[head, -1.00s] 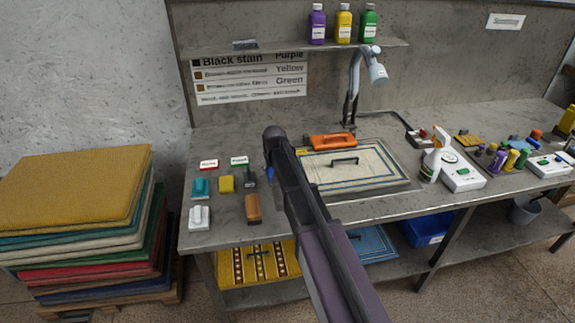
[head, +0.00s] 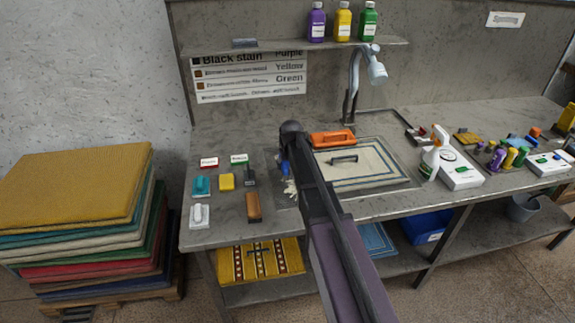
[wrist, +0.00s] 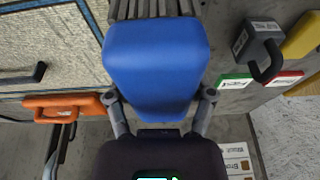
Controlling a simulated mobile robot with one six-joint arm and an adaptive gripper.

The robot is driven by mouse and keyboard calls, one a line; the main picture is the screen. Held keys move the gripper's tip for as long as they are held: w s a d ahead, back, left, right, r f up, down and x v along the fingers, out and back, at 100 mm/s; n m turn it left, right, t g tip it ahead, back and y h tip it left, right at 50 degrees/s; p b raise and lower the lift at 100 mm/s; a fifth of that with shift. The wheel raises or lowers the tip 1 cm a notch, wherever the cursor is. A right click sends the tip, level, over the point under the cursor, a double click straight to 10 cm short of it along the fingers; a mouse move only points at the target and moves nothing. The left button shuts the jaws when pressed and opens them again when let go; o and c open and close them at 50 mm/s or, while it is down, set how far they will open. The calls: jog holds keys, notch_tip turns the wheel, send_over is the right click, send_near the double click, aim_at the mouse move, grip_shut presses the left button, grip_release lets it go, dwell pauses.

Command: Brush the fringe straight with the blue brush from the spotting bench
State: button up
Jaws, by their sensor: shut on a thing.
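The blue brush (wrist: 157,60) fills the middle of the wrist view, with my gripper (wrist: 163,105) shut on it. In the head view a little of the brush (head: 285,168) shows beside my arm, which hides most of my gripper. The cream rug (head: 400,179) with dark border lines lies flat on the bench (head: 228,234). Its pale, uneven fringe (head: 290,187) shows at its left end, just below the brush. Grey strips (wrist: 150,8) show beyond the brush in the wrist view. I cannot tell whether the brush touches the fringe.
An orange-handled tool (head: 333,138) lies at the rug's back edge. A dark handle (head: 344,159) stands on the rug. Small brushes and blocks, including a brown one (head: 253,207), lie to the left. A spray bottle (head: 435,150) and a white box (head: 460,176) stand to the right.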

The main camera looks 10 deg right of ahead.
aim_at(280, 184)
jog(key=shift+f, duration=0.1)
jog(key=shift+f+b, duration=2.65)
jog(key=shift+b, duration=0.15)
jog(key=shift+f+b, duration=0.35)
jog(key=shift+f, duration=0.05)
jog(key=shift+a, duration=0.2)
jog(key=shift+a+f, duration=0.15)
jog(key=shift+a, duration=0.45)
jog(key=shift+a+f, duration=0.1)
jog(key=shift+a, duration=0.15)
jog(key=shift+a+b, duration=0.3)
jog(key=shift+b, duration=0.05)
jog(key=shift+a+f, duration=0.1)
jog(key=shift+a, duration=0.15)
jog(key=shift+a, duration=0.15)
